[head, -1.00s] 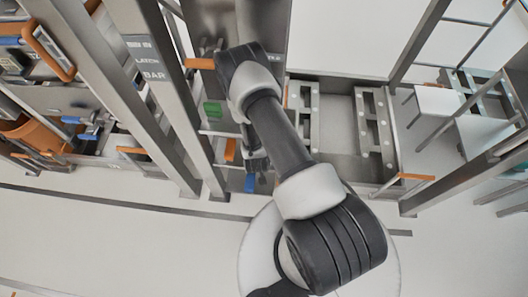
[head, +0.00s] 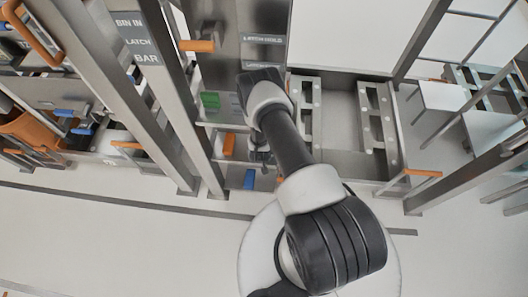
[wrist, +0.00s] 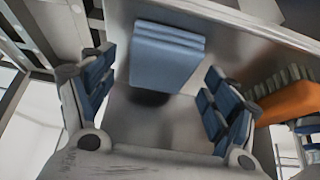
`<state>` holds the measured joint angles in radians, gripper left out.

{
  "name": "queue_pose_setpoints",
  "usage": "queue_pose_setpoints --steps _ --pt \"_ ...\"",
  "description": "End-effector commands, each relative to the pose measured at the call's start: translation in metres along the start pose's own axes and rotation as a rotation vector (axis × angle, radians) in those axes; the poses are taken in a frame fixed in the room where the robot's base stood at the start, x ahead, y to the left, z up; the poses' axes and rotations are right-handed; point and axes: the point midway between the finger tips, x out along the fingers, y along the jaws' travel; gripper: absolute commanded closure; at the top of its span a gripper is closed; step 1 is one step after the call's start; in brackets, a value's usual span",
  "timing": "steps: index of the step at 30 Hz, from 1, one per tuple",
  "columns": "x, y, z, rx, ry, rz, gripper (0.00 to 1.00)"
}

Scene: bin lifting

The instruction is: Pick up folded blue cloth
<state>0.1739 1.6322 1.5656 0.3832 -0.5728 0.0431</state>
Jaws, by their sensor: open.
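The folded blue cloth (wrist: 167,55) lies on a grey metal shelf (wrist: 150,120) in the wrist view. It shows several stacked folds. In the head view the blue cloth (head: 249,180) is a small block on the lowest shelf of the rack. My gripper (wrist: 159,68) is open, with blue-padded fingers on the left and right of the picture. The cloth appears between and beyond the fingers, and I see no finger touching it. In the head view my gripper (head: 262,156) is small and partly hidden by my arm, up and right of the cloth.
An orange block (head: 229,145) and a green block (head: 210,101) sit on the rack above the cloth. An orange object (wrist: 288,102) is right of my right finger in the wrist view. Metal posts (head: 160,100) stand at the left. The floor in front is clear.

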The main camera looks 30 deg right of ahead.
Motion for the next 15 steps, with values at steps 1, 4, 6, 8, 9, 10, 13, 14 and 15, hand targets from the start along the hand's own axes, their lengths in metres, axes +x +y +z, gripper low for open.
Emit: queue_pose_setpoints --steps 1,4,6,8,9,10,13,14,15 --pt "0.0056 0.0002 0.0009 0.001 0.0 0.0 0.2" --pt "0.0076 -0.0001 -0.0002 0.001 0.0 0.0 0.2" --pt "0.007 -0.0001 -0.0005 0.001 0.0 0.0 0.2" --pt "0.0067 -0.0001 -0.0006 0.0 0.0 0.0 0.2" --pt "0.0067 -0.0001 -0.0006 0.0 0.0 0.0 0.2" --pt "0.0066 -0.0001 -0.0006 0.0 0.0 0.0 0.22" --pt "0.0066 -0.0001 -0.0006 0.0 0.0 0.0 0.29" --pt "0.0066 -0.0001 -0.0006 0.0 0.0 0.0 0.31" --pt "0.0065 -0.0001 -0.0006 0.0 0.0 0.0 0.33"
